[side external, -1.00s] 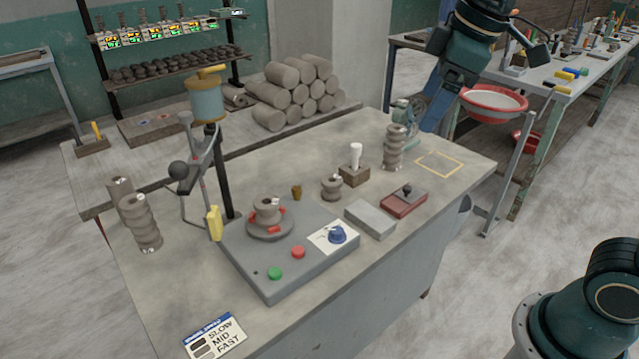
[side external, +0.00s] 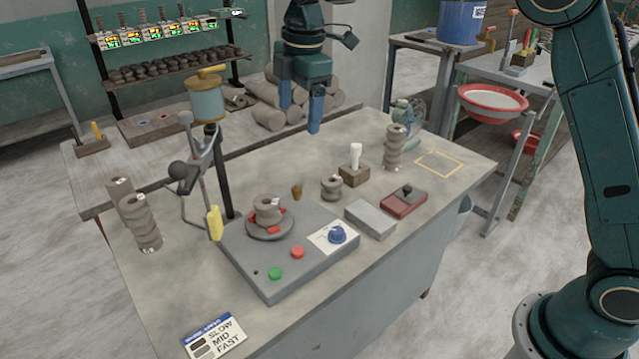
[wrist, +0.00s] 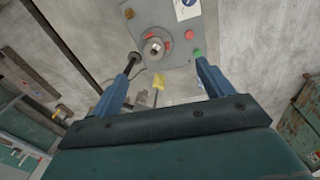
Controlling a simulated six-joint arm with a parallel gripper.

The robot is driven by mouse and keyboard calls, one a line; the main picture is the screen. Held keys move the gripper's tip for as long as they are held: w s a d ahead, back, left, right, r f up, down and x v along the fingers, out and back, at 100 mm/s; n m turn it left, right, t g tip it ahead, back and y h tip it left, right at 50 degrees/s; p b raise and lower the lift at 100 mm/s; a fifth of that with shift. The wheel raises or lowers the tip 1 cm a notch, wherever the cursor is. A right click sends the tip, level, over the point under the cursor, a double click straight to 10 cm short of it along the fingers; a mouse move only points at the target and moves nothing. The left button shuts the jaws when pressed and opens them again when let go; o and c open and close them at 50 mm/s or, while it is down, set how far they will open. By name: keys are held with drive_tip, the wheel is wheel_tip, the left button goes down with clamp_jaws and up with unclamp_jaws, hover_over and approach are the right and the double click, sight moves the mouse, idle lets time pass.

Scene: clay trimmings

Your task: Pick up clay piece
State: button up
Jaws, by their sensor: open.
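A grey-brown grooved clay piece (side external: 267,211) sits on the round wheel head, with red pads around it. In the wrist view the clay piece (wrist: 153,47) shows from above, between the fingers in the picture but well beyond them. A similar single clay piece (side external: 331,188) stands on the table right of the wheel. My gripper (side external: 300,113) is open and empty, high above the table, behind the wheel machine in the side view. Its two blue fingers point down. In the wrist view my gripper (wrist: 167,58) has its fingers wide apart with nothing between them.
The grey wheel machine (side external: 240,258) has a tall post with a yellow-topped canister (side external: 206,98) on its left. Clay stacks stand at left (side external: 141,223) and right (side external: 394,150). A grey block (side external: 370,219) and a red-based box (side external: 404,202) lie on the right.

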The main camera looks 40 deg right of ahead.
sight(267, 201)
drive_tip(key=w+a+f+n+g, duration=0.1)
drive_tip(key=w+a+f+n, duration=0.4)
drive_tip(key=f, duration=0.4)
drive_tip(key=shift+w+a+f, duration=0.3)
drive_tip(key=shift+w+a, duration=0.1)
drive_tip(key=shift+w, duration=0.35)
drive_tip(key=shift+f, duration=0.1)
drive_tip(key=shift+f, duration=4.2)
drive_tip(key=shift+s+d+f, duration=0.1)
drive_tip(key=shift+d+f, duration=0.05)
drive_tip(key=shift+f, duration=0.8)
drive_tip(key=shift+s+d+f, duration=0.1)
drive_tip(key=shift+d+f, duration=0.05)
drive_tip(key=shift+f, duration=1.5)
